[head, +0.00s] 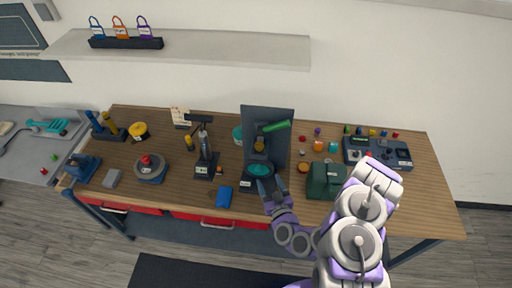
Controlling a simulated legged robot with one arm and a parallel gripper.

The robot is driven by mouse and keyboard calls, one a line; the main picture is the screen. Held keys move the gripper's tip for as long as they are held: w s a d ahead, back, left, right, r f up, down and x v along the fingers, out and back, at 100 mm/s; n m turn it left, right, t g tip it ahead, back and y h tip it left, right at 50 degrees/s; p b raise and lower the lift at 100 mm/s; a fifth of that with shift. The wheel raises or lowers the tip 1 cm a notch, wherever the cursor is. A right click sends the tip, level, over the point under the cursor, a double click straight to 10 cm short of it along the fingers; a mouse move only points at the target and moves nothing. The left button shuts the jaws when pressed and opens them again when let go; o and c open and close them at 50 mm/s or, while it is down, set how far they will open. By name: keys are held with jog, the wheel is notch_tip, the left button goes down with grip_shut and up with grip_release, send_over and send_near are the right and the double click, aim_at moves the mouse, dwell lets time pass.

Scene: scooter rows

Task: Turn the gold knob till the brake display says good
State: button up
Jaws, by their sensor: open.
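A small gold knob (259,146) shows on the dark upright panel of a stand (281,113) near the middle of the workbench. A green handle (276,126) sticks out just above it, and a teal round part (260,169) sits below it. My gripper (267,186) is open, just in front of and below the teal part, apart from the gold knob. A dark console (392,155) at the right has a small greenish screen (360,140). Its text is too small to read, and I cannot tell whether it is the brake display.
The wooden bench (425,195) holds a dark green box (322,181) right of my gripper, a blue block (223,197) at its left, and a black upright tool (206,160). Several small coloured parts lie around. A shelf (220,51) with padlocks hangs above.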

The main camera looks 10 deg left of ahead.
jog(key=d+h, duration=0.1)
jog(key=b, duration=1)
send_near(260, 149)
jog(key=w+f, duration=0.1)
jog(key=w, duration=0.2)
jog(key=w+a+b, duration=0.1)
jog(key=b, duration=0.4)
jog(key=shift+a+m+t, duration=0.25)
jog(key=shift+m+t, duration=0.15)
jog(key=b+x, duration=0.2)
jog(key=b, duration=0.1)
jog(key=shift+w, duration=0.15)
jog(key=shift+w+a+b, duration=0.15)
jog(key=shift+w+b, duration=0.2)
jog(key=shift+b, duration=0.1)
jog(key=shift+w+a+r, duration=0.15)
jog(key=shift+w+r, duration=0.1)
jog(key=shift+w, duration=0.2)
jog(key=shift+x, duration=0.95)
jog(key=shift+f, duration=0.1)
jog(key=shift+c, duration=0.5)
